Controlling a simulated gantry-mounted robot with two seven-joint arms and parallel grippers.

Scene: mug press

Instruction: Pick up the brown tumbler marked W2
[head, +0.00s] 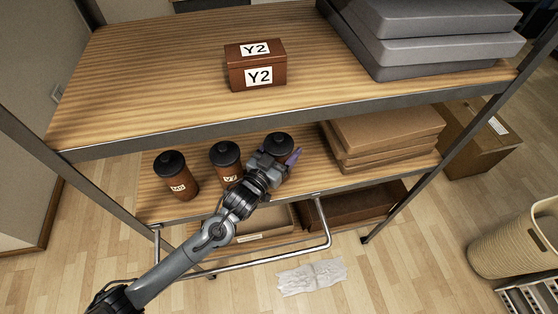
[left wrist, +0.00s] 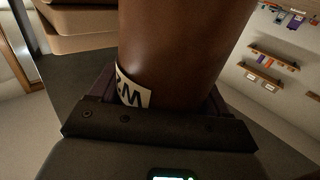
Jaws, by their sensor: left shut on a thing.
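A brown tumbler with a black lid (head: 283,139) is the rightmost of three on the middle shelf. My left gripper (head: 284,161) is shut on it and hides most of its body in the head view. In the left wrist view the brown tumbler (left wrist: 180,45) fills the space between the fingers (left wrist: 165,105). Its white label is partly covered; a W shows. I cannot tell whether its base touches the shelf. My right gripper is not in view.
A middle tumbler (head: 226,162) stands close left of my gripper, and another tumbler (head: 175,177) further left. Flat cardboard boxes (head: 383,137) lie just right. The upper shelf (head: 150,75) overhangs behind, holding a brown Y2 box (head: 256,64) and grey cases (head: 435,45).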

